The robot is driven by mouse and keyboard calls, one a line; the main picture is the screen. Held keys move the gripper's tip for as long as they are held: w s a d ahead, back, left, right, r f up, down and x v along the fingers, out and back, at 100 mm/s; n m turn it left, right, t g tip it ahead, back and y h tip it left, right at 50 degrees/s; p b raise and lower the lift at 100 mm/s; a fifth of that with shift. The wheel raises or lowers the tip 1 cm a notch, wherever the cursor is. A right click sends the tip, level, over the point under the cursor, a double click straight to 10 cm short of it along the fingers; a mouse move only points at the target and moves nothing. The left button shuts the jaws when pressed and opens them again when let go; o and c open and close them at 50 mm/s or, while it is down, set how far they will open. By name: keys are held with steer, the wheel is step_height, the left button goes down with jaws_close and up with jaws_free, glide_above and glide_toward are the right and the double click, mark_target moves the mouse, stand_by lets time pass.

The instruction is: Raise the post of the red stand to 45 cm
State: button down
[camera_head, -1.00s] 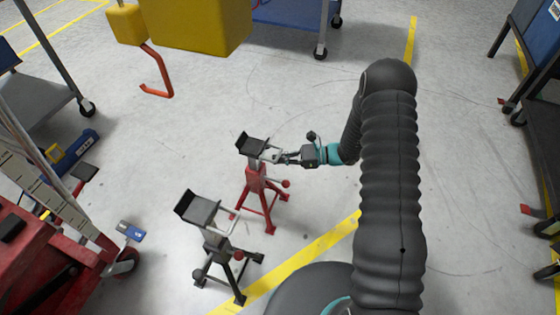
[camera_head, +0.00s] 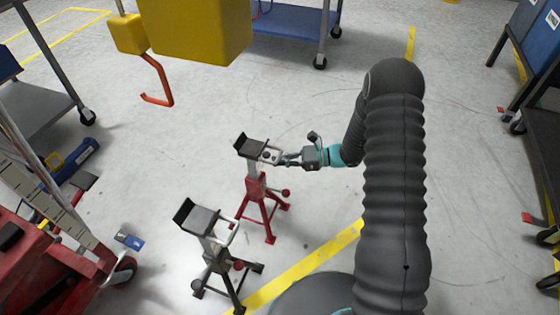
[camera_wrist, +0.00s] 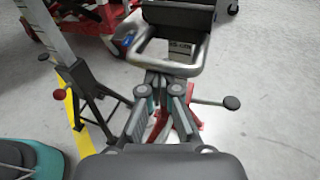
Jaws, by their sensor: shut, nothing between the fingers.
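The red stand (camera_head: 257,187) stands upright on the floor, with a grey post (camera_head: 252,168) rising from its collar to a dark saddle (camera_head: 249,146). A pale handle loop (camera_head: 270,156) juts right from the saddle. My gripper (camera_head: 280,158) is shut at this loop, to the right of the post. In the wrist view, my gripper (camera_wrist: 163,85) has its fingers close together at the near bar of the loop (camera_wrist: 170,67). I cannot tell exactly how they touch it. The red legs (camera_wrist: 180,120) are partly hidden behind the fingers.
A black stand (camera_head: 212,245) with a similar saddle is close, front left. A red jack or cart (camera_head: 50,270) is at the lower left. A yellow block (camera_head: 200,30) and an orange hook (camera_head: 158,80) hang at the back.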

steer(key=s+d+f+b, duration=0.1)
steer(key=s+d+f, duration=0.1)
steer(key=d, duration=0.6)
steer(key=shift+s+d+f, duration=0.2)
steer(key=shift+s+d, duration=0.05)
steer(key=shift+s, duration=0.3)
stand_by(0.4)
